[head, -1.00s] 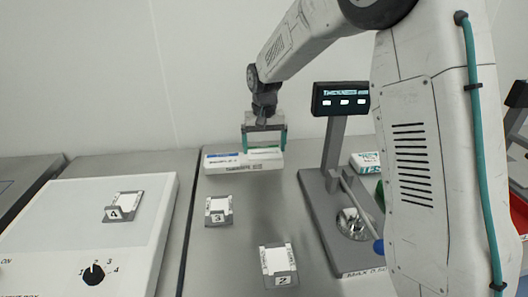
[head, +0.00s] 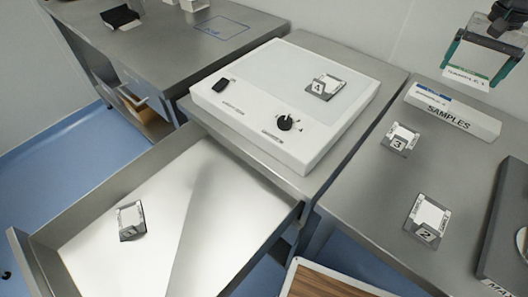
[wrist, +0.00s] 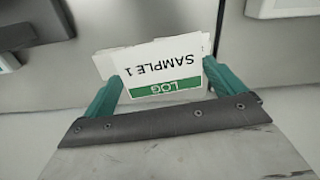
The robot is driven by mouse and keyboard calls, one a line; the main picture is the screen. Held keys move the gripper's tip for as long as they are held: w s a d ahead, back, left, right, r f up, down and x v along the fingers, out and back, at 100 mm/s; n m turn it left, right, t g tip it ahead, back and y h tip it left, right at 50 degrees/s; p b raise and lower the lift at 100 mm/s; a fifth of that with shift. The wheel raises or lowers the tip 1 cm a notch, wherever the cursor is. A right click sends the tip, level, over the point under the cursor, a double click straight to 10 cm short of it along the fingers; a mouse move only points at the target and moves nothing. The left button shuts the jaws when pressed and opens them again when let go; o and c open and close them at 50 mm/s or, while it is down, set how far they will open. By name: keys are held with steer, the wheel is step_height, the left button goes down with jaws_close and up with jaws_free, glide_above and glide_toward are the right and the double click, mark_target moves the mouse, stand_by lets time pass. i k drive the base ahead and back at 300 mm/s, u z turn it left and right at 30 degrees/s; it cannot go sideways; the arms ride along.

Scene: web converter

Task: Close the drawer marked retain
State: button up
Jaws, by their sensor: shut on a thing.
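A large metal drawer (head: 215,215) stands pulled out below the light box in the head view. A small holder numbered 1 (head: 131,222) lies inside it. No retain marking is readable on either. My gripper (head: 481,62), at the upper right, is shut on a white card with a green band (head: 468,78). In the wrist view the card (wrist: 160,68) reads SAMPLE 1 and LOG, between the teal fingers. My gripper is far from both drawers.
The white SAMPLES box (head: 453,112) is below my gripper. Holders 3 (head: 399,139) and 2 (head: 427,217) stand on the right bench, holder 4 (head: 325,86) on the light box (head: 285,100). A wooden-topped surface (head: 325,283) is at the bottom. Blue floor (head: 60,175) shows at left.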

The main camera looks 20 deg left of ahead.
mark_target(176, 276)
steer(key=u, duration=0.35)
steer(key=k, duration=0.55)
steer(key=u, duration=0.95)
